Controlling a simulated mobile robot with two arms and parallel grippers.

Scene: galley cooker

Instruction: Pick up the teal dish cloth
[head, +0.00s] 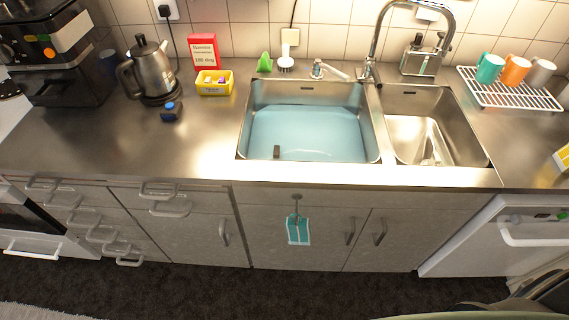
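The teal dish cloth (298,231) hangs from a small knob or hook (297,198) on the cabinet front below the left sink basin. It hangs roughly upright and has pale stripes or markings. Its lower edge is free, above the dark floor. Neither of my grippers shows in the head view, so their positions relative to the cloth cannot be seen.
The counter edge (350,174) juts above the cloth. Cabinet handles (350,232) stick out to its right and another handle (224,233) to its left. A dishwasher (500,235) stands at the right. The dark floor (240,290) before the cabinets looks clear.

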